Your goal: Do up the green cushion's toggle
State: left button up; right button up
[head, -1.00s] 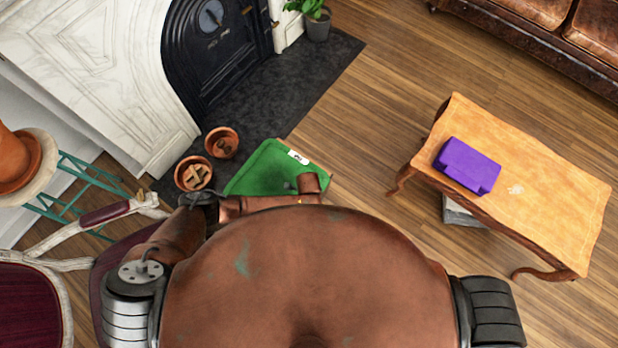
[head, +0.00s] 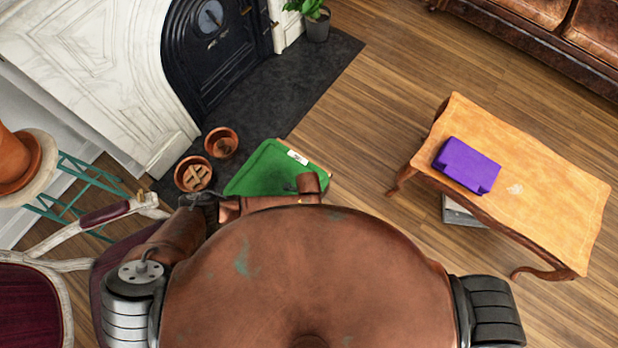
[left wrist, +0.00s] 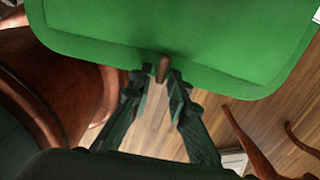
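The green cushion (head: 262,170) lies in front of the hearth in the head view, its near edge hidden by my copper body and arm. It fills the top of the left wrist view (left wrist: 180,35). A small brown toggle (left wrist: 162,68) stands at the cushion's near edge. Any loop for the toggle is not clear in these views. My right gripper is not in view.
Two terracotta pots (head: 221,142) stand left of the cushion on the dark hearth (head: 270,95). A chair with a dark red seat (head: 28,305) is at the lower left. A wooden table (head: 545,205) with a purple box-like object (head: 467,165) stands right. Floor between is clear.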

pick_arm(q)
notch_tip(320, 180, up, 12)
jog(key=shift+f, duration=0.15)
dwell(0.7)
